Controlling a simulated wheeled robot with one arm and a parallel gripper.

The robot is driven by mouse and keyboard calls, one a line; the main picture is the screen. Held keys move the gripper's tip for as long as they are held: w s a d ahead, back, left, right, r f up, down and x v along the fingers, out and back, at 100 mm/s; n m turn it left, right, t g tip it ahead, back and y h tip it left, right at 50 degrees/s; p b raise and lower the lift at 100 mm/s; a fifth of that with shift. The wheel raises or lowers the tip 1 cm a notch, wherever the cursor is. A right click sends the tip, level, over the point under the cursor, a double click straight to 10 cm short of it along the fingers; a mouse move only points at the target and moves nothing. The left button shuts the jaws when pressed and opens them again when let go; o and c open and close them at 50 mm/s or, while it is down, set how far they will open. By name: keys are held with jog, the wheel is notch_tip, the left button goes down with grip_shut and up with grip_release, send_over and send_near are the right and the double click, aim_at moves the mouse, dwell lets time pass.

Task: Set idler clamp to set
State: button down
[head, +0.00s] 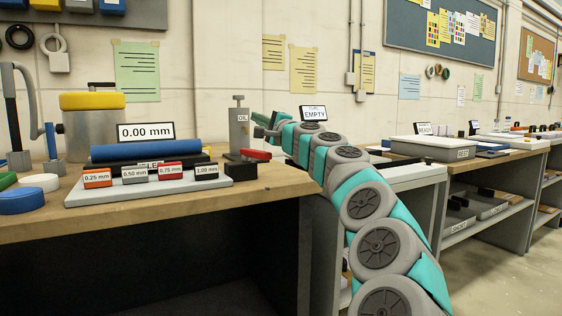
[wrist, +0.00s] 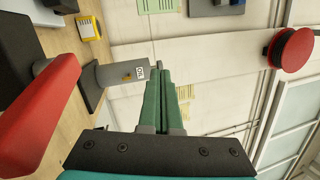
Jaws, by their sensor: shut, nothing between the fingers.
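A red lever (head: 256,155) on a dark base sits at the right end of the workbench, in front of the grey oil post; it is likely the idler clamp, though I see no label naming it. In the wrist view the red lever (wrist: 38,105) is large at the left, apart from my fingers. I cannot read a set mark on it. My gripper (head: 262,131) is behind and above the lever, partly hidden by my wrist. In the wrist view its green fingers (wrist: 158,70) are together and empty, beside the grey OIL post (wrist: 122,74).
The blue roller (head: 150,149) stands under a 0.00 mm display (head: 146,132). A pale plate (head: 110,196) in front carries several labelled thickness blocks. A yellow-lidded grey pot (head: 92,122) stands behind at left. An EMPTY sign (head: 313,113) is behind my arm.

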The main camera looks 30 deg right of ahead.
aim_at(255, 154)
jog(key=s+d+f+n+g+y+b, duration=0.1)
jog(key=s+d+f+n+g+y, duration=0.15)
jog(key=s+d+f, duration=0.35)
jog(key=s+d+f+n+g+y+b, duration=0.1)
jog(key=s+d+f+n+g+y, duration=0.15)
jog(key=s+d+f+n, duration=0.4)
jog(key=w+a+r+m, duration=0.1)
jog(key=w, duration=0.1)
jog(key=w+a+r+m, duration=0.1)
jog(key=a, duration=0.1)
jog(key=w+a+r+m, duration=0.1)
jog(key=w+a, duration=0.1)
jog(key=shift+w+a+y, duration=0.15)
jog(key=shift+w+y, duration=0.15)
jog(key=shift+w+a, duration=0.45)
jog(key=shift+w, duration=0.1)
jog(key=shift+s+a+r+b, duration=0.1)
jog(key=shift+s+a+b, duration=0.15)
jog(key=shift+a, duration=0.5)
jog(key=shift+s+a+b, duration=0.25)
jog(key=shift+a, duration=0.85)
jog(key=shift+a, duration=0.15)
